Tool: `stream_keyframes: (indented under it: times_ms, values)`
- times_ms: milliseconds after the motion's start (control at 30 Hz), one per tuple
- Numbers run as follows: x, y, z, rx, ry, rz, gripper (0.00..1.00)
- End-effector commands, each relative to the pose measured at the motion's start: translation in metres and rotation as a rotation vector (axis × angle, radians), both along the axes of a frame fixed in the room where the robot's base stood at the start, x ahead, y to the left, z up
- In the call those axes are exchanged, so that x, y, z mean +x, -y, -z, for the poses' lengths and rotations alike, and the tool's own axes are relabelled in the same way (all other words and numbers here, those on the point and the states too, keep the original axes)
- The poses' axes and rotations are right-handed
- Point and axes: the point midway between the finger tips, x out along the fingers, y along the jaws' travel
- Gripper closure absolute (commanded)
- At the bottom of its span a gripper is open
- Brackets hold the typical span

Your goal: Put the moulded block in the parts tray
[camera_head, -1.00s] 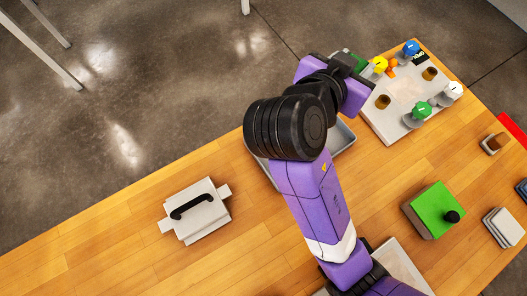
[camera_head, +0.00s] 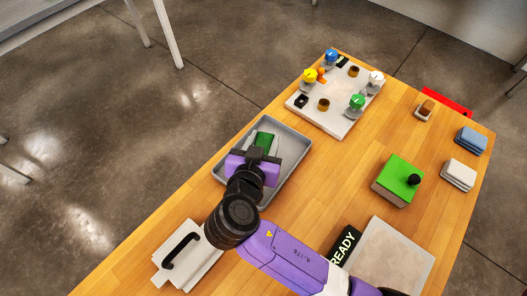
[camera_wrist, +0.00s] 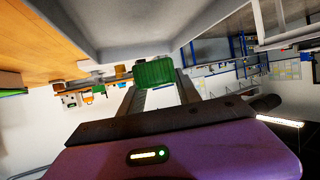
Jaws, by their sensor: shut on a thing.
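The moulded block (camera_head: 265,141) is green and ridged. My gripper (camera_head: 261,147) is shut on it, and the block also shows between the fingers in the wrist view (camera_wrist: 154,72). The parts tray (camera_head: 290,150) is a shallow grey tray on the wooden bench. In the head view my gripper and the block appear over the tray's inside. In the wrist view the tray's grey surface (camera_wrist: 130,25) fills the top, close to the block. I cannot tell whether the block touches the tray floor.
A white plate with coloured knobs (camera_head: 335,110) stands beyond the tray. A white lid with a black handle (camera_head: 190,255) lies at lower left. A green box with a black knob (camera_head: 398,180) and cloth stacks (camera_head: 459,173) are at right. Bench between is clear.

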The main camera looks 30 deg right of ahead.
Motion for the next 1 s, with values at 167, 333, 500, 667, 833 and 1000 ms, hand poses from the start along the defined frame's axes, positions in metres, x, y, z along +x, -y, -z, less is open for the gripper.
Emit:
stream_keyframes:
  times_ms: [167, 333, 500, 667, 833, 1000]
  values:
    - [0.0, 0.0, 0.021, -0.002, 0.001, 0.0, 1.0]
    - [0.0, 0.0, 0.036, -0.002, -0.002, 0.0, 1.0]
    - [0.0, 0.0, 0.057, -0.002, -0.002, 0.0, 1.0]
    - [0.0, 0.0, 0.062, 0.0, 0.002, -0.001, 1.0]
    - [0.0, 0.0, 0.062, 0.0, 0.002, -0.001, 1.0]
    - [0.0, 0.0, 0.064, -0.001, 0.001, 0.0, 0.53]
